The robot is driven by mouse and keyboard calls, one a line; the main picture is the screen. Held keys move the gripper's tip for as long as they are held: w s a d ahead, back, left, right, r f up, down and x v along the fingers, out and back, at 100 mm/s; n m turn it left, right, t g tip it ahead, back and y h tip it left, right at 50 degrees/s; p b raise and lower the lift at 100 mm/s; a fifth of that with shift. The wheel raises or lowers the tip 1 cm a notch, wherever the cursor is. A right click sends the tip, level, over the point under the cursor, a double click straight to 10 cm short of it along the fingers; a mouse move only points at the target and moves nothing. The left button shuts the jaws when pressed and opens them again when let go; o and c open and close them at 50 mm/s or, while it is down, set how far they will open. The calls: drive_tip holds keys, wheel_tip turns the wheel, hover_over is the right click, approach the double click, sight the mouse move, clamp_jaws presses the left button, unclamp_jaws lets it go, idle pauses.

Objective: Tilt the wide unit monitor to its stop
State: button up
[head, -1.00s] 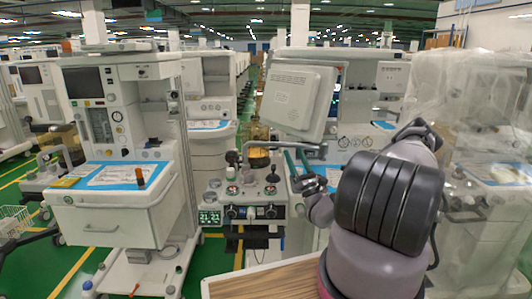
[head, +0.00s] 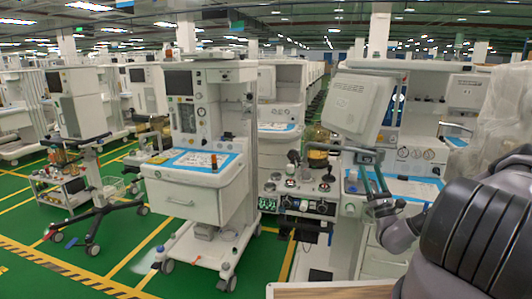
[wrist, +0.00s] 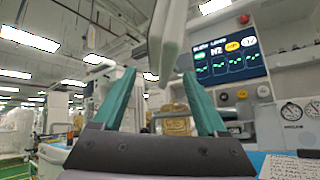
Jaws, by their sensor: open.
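The monitor (head: 358,105) is a white panel seen from behind in the head view, leaning to one side on the wide white unit (head: 415,150). In the wrist view its pale edge (wrist: 166,35) hangs above and between my fingertips. My gripper (head: 364,174) is just below the monitor's lower edge, near a grey arm under it. In the wrist view my gripper (wrist: 158,90) has its two green fingers wide apart with nothing between them. I cannot tell whether a finger touches the monitor. The monitor's front face is hidden in the head view.
A lit display (wrist: 228,60) is on the unit behind. A narrower cart (head: 205,185) with a drawer stands to the left. A stand on a wheeled base (head: 95,215) is farther left. Plastic-wrapped equipment (head: 505,110) is at the right. Green floor is open at the lower left.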

drive_tip(key=s+a+r+n+g+y, duration=0.6)
drive_tip(key=a+n+g, duration=0.3)
drive_tip(key=n+g, duration=0.35)
drive_tip(key=s+a+r+n+g+y, duration=0.4)
drive_tip(key=a+r+n+g+y, duration=0.2)
drive_tip(key=a+n+g+y, duration=0.45)
drive_tip(key=s+r+n+g+h, duration=0.4)
drive_tip(key=s+n+g+h, duration=0.25)
drive_tip(key=s+h, duration=0.35)
drive_tip(key=s+d+r+n+t+h, duration=0.1)
drive_tip(key=s+d+r+t+h, duration=0.2)
drive_tip(key=r, duration=0.4)
drive_tip(key=s+d+r+n+t+h, duration=0.1)
drive_tip(key=s+d+r+t+h, duration=0.3)
drive_tip(key=s+r+t+h, duration=0.2)
drive_tip(key=shift+s+r+t+h, duration=0.3)
drive_tip(key=shift+r+t+h, duration=0.35)
drive_tip(key=shift+h, duration=0.1)
